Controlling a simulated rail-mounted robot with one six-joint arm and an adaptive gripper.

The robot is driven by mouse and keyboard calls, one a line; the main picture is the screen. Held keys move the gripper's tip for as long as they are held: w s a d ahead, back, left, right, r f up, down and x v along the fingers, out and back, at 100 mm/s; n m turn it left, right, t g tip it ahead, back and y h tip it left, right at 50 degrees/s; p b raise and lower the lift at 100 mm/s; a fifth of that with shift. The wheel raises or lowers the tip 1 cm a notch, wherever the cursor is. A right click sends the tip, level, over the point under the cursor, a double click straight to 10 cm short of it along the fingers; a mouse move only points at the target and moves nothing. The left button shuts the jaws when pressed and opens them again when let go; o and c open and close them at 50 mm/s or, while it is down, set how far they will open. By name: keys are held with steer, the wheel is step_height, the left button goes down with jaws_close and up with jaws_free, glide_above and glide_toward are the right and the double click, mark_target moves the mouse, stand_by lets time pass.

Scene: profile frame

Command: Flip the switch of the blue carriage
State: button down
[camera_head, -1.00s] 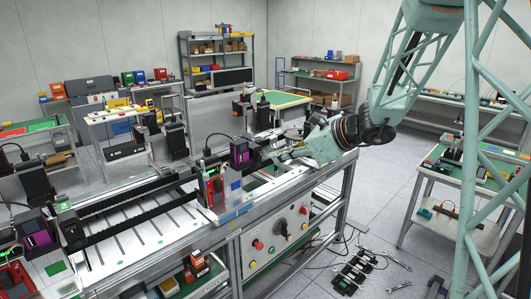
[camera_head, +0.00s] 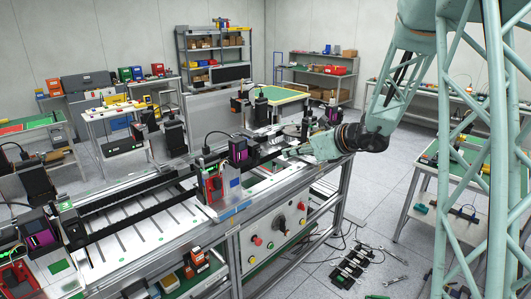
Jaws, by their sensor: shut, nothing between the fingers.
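My gripper (camera_head: 291,153) is over the far right part of the long rail bench (camera_head: 150,232). Its fingers are small in this view and look shut and empty. They point left, toward a black-and-purple unit (camera_head: 238,149) on the rail, with a gap between. A small blue plate (camera_head: 234,183) shows beside a red device (camera_head: 212,184) at the bench's front edge. I cannot tell which part is the blue carriage, and its switch is too small to make out. Another purple unit (camera_head: 334,114) stands behind my wrist.
A grey control panel with knobs (camera_head: 279,226) faces front below the bench. A black-and-purple unit (camera_head: 38,232) is at the bench's left end. Side tables (camera_head: 452,190) and shelves (camera_head: 215,55) stand around. Tools (camera_head: 357,266) and cables lie on the floor at right.

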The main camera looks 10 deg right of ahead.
glide_toward(259, 152)
step_height(259, 152, down, 4)
steer(key=w+a, duration=0.2)
steer(key=w, duration=0.1)
steer(key=shift+w+a+r+p, duration=0.3)
steer(key=shift+w+a+p, duration=0.05)
steer(key=shift+w, duration=0.35)
steer(key=shift+w+r+p, duration=0.1)
steer(key=shift+r+p, duration=0.05)
steer(key=shift+p, duration=0.45)
stand_by(0.3)
steer(key=shift+a, duration=0.15)
